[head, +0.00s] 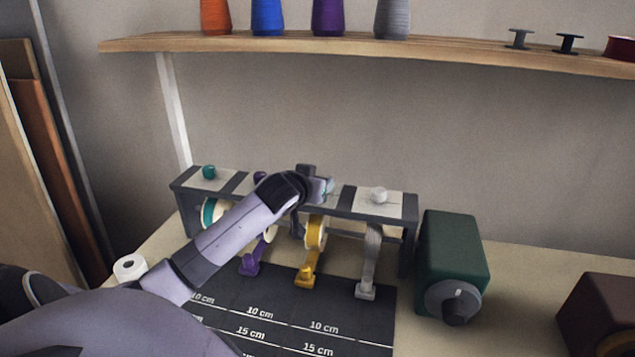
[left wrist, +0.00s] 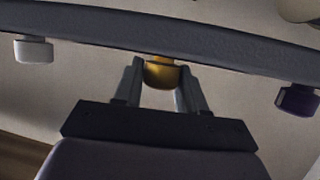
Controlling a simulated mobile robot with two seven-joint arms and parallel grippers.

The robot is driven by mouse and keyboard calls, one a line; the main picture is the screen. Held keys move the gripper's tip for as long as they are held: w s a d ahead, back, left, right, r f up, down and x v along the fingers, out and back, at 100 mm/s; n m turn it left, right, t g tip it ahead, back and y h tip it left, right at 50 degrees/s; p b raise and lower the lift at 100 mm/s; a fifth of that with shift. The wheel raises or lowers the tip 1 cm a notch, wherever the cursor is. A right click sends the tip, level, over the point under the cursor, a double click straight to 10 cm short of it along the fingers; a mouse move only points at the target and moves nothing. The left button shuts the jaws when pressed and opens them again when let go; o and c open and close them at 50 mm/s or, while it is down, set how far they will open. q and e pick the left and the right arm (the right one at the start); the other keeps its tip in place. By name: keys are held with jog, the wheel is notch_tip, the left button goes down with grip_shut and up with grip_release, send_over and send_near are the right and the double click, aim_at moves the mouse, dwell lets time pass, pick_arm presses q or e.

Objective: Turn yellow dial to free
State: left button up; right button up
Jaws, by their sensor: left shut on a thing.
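The yellow dial (left wrist: 161,72) shows in the left wrist view between the two fingers of my left gripper (left wrist: 160,85). The fingers are shut on the dial, one on each side. In the head view my left gripper (head: 318,188) is over the top of the dark ribbon rack (head: 345,208), and my arm and hand hide the yellow dial there. Below it hangs the yellow ribbon spool (head: 315,233), with its yellow ribbon (head: 308,268) running down to a clip on the mat. Which setting the dial points to cannot be seen. My right gripper is not in view.
A teal dial (head: 209,172) and a white dial (head: 379,195) stand on the rack; a purple dial (left wrist: 298,99) shows in the left wrist view. A dark green box (head: 453,255) stands right of the rack. A wooden shelf (head: 460,50) with thread cones runs above.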

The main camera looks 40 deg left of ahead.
pick_arm(q)
jog(key=n+y, duration=0.1)
jog(key=n+g+y, duration=0.1)
jog(key=shift+d+f+n+g+y, duration=0.15)
jog(key=shift+n+g+y, duration=0.15)
jog(key=shift+n, duration=0.1)
jog(key=shift+n+g+y+b, duration=0.3)
jog(key=shift+n+g+y, duration=0.2)
jog(key=shift+n+y, duration=0.3)
jog(key=shift+f+n+g+y+b, duration=0.1)
jog(key=shift+n+g+y+b, duration=0.5)
jog(key=shift+n+g+y, duration=0.5)
jog(key=shift+n+g+y+b, duration=0.6)
jog(key=shift+n+g+b, duration=0.25)
jog(key=shift+n+g, duration=0.45)
jog(key=o, duration=1)
jog(key=shift+c, duration=0.2)
jog(key=shift+r, duration=0.25)
